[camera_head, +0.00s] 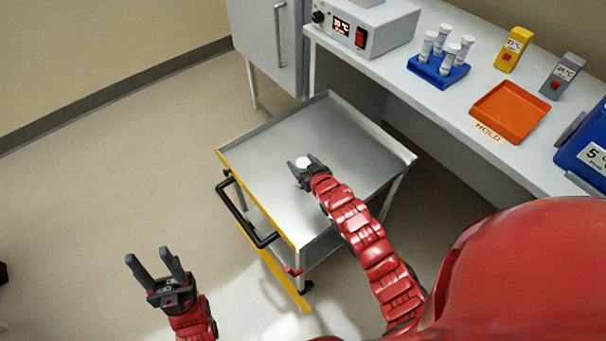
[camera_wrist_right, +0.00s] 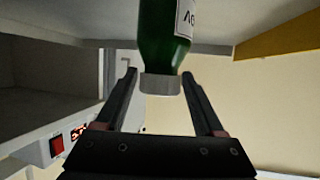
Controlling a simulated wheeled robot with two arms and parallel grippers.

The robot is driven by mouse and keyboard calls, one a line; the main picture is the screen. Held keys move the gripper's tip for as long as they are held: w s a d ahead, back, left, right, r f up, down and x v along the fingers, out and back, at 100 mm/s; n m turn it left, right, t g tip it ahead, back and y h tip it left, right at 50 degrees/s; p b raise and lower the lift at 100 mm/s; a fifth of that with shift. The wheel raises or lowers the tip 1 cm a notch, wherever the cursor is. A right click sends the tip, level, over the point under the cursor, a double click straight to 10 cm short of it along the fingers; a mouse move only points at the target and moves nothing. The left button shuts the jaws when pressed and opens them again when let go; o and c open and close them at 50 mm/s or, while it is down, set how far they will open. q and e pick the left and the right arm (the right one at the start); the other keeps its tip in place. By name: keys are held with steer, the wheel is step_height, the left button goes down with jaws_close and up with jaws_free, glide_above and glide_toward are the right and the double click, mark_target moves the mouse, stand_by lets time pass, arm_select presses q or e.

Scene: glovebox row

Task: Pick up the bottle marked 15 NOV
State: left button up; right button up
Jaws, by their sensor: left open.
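A green bottle (camera_wrist_right: 163,40) with a pale grey cap shows in the right wrist view, which is upside down. Its white label is cut off, with only letters like "OV" visible, inverted. In the head view its white cap (camera_head: 302,163) shows over the cart's tray, and its body is hidden. My right gripper (camera_head: 304,165) has its fingers on either side of the cap. In the right wrist view, gaps show between the cap and the fingers (camera_wrist_right: 159,76). The bottle's base is out of view. My left gripper (camera_head: 147,256) is open and empty over the floor, left of the cart.
The metal cart (camera_head: 345,115) has a yellow front edge and black handle (camera_head: 240,212). The bench behind holds a blue rack (camera_head: 437,71) of several white-capped vials, an orange tray (camera_head: 510,111), yellow and grey tags, a blue box (camera_head: 585,145) and a heater-like device (camera_head: 372,32).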

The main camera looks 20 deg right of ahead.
jaws_close()
stand_by(0.5)
